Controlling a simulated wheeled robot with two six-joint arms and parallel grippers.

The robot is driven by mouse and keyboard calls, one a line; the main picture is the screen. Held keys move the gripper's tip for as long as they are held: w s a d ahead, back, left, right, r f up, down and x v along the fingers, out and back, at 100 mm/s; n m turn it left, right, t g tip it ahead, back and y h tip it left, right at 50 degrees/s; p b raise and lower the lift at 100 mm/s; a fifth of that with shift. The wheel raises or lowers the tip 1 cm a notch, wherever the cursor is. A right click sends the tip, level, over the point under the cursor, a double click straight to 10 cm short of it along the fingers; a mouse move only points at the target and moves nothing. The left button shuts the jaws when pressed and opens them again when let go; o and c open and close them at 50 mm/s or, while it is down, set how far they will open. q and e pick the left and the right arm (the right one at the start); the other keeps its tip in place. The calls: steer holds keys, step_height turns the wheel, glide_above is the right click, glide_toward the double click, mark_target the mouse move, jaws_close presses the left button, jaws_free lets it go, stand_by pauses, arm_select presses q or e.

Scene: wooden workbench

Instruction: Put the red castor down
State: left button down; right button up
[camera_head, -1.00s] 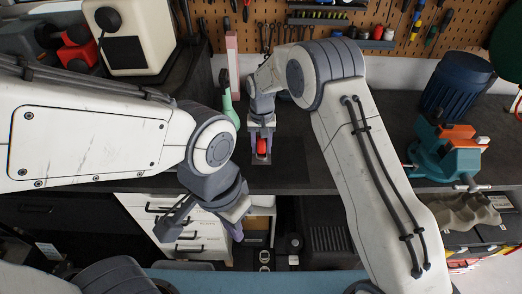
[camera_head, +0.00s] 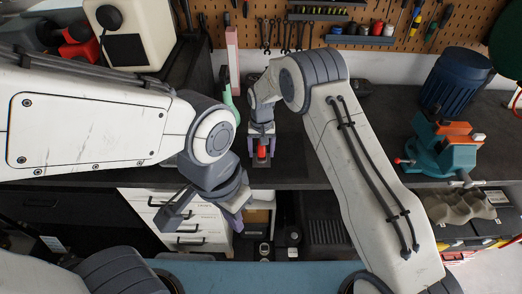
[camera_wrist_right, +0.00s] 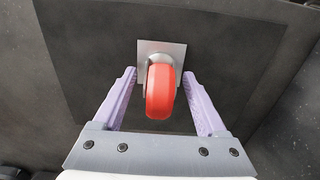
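The red castor (camera_wrist_right: 160,91) has a red wheel and a square metal plate (camera_wrist_right: 176,48). It stands wheel up, with its plate seemingly flat on the dark bench surface. In the head view the castor (camera_head: 262,152) is near the bench's front edge. My right gripper (camera_wrist_right: 160,80) is open around it, with a finger on each side and a visible gap between each finger and the wheel. My left gripper (camera_head: 204,218) is open and empty, in front of the bench edge and to the left of the castor.
A teal and orange vise (camera_head: 446,146) and a blue motor (camera_head: 456,82) stand on the bench at right. A green-handled tool (camera_head: 231,100) lies behind the castor to the left. White drawers (camera_head: 165,215) sit below. Dark bench around the castor is clear.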

steer(key=shift+r, duration=0.3)
step_height(320, 180, up, 11)
steer(key=b, duration=0.4)
steer(key=shift+r, duration=0.4)
steer(key=s+a+r+n, duration=0.2)
steer(key=s+r, duration=0.3)
steer(key=s, duration=0.4)
steer(key=s+d+n, duration=0.2)
steer(key=s+d, duration=0.1)
steer(key=s, duration=1)
steer(key=s+d+n+y, duration=0.1)
steer(key=s+d+n, duration=0.2)
steer(key=s, duration=1)
steer(key=shift+s+d+r, duration=0.2)
steer(key=shift+s+d, duration=0.1)
steer(key=shift+d, duration=0.1)
